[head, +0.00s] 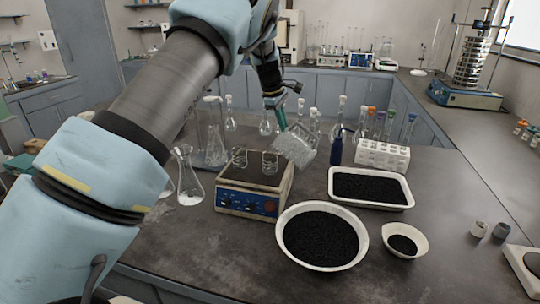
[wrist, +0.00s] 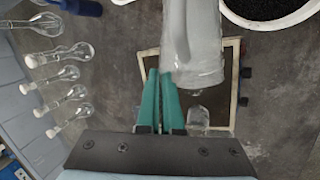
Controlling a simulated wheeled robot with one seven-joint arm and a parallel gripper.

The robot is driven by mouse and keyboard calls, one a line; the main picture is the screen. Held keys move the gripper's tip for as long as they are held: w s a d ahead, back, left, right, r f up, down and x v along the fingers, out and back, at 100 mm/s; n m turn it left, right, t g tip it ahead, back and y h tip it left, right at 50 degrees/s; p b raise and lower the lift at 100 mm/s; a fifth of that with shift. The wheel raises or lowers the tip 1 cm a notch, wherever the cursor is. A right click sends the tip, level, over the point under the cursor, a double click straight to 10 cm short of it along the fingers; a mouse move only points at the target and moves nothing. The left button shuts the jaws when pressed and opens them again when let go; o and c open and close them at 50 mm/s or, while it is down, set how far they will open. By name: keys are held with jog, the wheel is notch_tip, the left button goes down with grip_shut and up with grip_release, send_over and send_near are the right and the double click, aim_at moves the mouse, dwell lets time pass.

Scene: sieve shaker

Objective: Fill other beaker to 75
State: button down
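My gripper (head: 280,122) has teal fingers that also show in the wrist view (wrist: 160,82). They are close together, shut on the edge of a larger clear glass beaker (head: 296,147). That beaker is tilted in the air over the right side of the hotplate (head: 248,203); it shows in the wrist view (wrist: 192,45) as cloudy glass. Two small clear beakers stand on the hotplate: a left one (head: 239,158) and a right one (head: 269,163), close to the held beaker. One small beaker (wrist: 198,118) shows below the fingers in the wrist view. Fill levels are too small to read.
A round bowl (head: 322,264), a rectangular tray (head: 371,206) and a small bowl (head: 405,251) hold black grains at right. A white rack (head: 382,155) and a dark blue bottle (head: 336,146) stand behind. A flask (head: 188,187) is left of the hotplate.

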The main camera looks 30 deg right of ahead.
jog(key=shift+w+a+r+g+h, duration=0.2)
jog(key=shift+w+a+g+h, duration=0.2)
jog(key=shift+h, duration=0.1)
dwell(4.2)
jog(key=shift+s+d, duration=0.1)
jog(key=shift+s, duration=0.05)
